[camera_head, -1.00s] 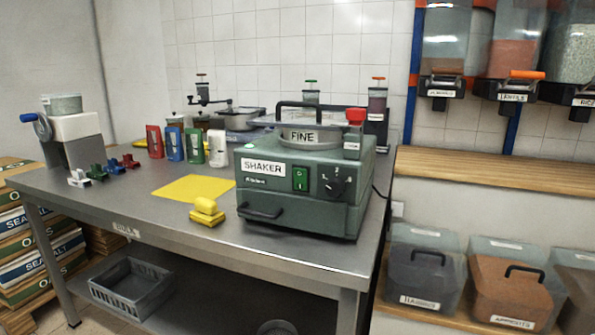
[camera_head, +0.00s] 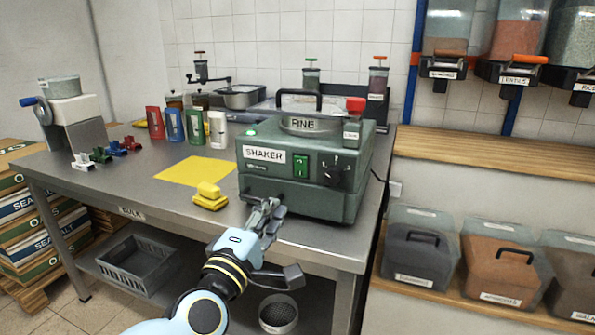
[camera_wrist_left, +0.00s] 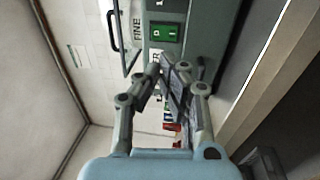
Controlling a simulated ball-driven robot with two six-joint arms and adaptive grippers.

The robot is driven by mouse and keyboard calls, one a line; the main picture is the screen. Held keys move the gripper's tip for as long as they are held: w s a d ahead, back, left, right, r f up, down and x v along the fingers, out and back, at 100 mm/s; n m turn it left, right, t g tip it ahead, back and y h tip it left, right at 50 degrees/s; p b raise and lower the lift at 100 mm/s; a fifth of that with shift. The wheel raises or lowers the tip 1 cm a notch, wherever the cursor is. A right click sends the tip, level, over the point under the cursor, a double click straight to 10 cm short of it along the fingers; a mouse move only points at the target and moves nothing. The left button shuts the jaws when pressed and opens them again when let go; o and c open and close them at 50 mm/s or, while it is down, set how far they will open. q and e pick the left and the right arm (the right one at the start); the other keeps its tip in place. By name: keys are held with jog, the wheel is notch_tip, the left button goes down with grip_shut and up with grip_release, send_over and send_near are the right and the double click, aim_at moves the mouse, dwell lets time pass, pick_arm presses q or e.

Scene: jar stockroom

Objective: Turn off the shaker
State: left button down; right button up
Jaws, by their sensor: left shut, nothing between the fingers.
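The green shaker (camera_head: 262,182) stands on the steel table with a label reading SHAKER on its front. A green rocker switch (camera_head: 301,166) is on its front panel, with a dark dial (camera_head: 331,172) to its right. A green light (camera_head: 251,132) glows at its top left corner. My left gripper (camera_head: 270,207) is shut and empty, in front of the shaker and below the switch. In the left wrist view, the switch (camera_wrist_left: 165,33) shows beyond my shut fingertips (camera_wrist_left: 167,66), apart from them. I cannot tell whether the fingers touch the housing. My right gripper is out of view.
A lidded sieve marked FINE (camera_head: 308,120) and a red knob (camera_head: 355,105) are on top of the shaker. A yellow object (camera_head: 210,196) and yellow mat (camera_head: 192,171) lie to its left. The table's front edge is close to my arm.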

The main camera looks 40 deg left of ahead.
aim_at(302, 163)
pick_arm(q)
jog(key=x, duration=1.2)
jog(key=shift+w+p, duration=0.15)
jog(key=shift+p, duration=0.15)
jog(key=shift+w+a, duration=0.1)
jog(key=shift+w, duration=0.5)
jog(key=shift+r, duration=0.1)
jog(key=r+p, duration=0.1)
jog(key=p, duration=0.3)
jog(key=shift+w+r+g, duration=0.15)
jog(key=shift+w+g, duration=0.1)
jog(key=shift+g, duration=0.15)
jog(key=shift+a+p, duration=0.1)
jog(key=shift+p, duration=0.25)
jog(key=shift+f, duration=0.35)
jog(key=shift+h, duration=0.3)
